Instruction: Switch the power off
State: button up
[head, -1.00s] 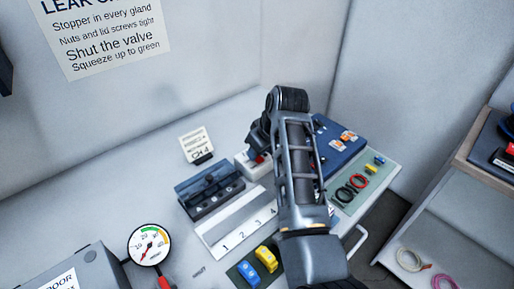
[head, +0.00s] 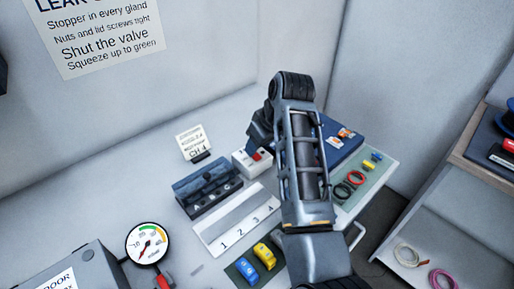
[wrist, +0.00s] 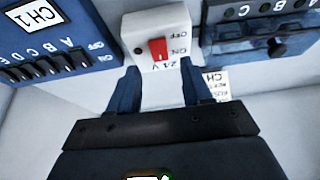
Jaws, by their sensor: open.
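The power switch is a small white box (wrist: 135,30) with a red rocker (wrist: 158,48), marked OFF, ON and 24 V, at the top middle of the wrist view. OFF is at the upper end and ON at the lower end there; which side is pressed I cannot tell for sure. In the head view the white box (head: 246,167) stands just left of my arm. My gripper (wrist: 159,70) is open and empty, its two blue fingers apart, with the tips just below the box and either side of the rocker.
A blue box with several switches marked A to E (wrist: 70,25) is at left in the wrist view. A dark terminal block (wrist: 250,45) is at right. A numbered white strip (head: 215,238), a card (head: 194,142) and a gauge (head: 148,243) are on the bench.

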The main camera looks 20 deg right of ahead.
jog(key=shift+v, duration=2.2)
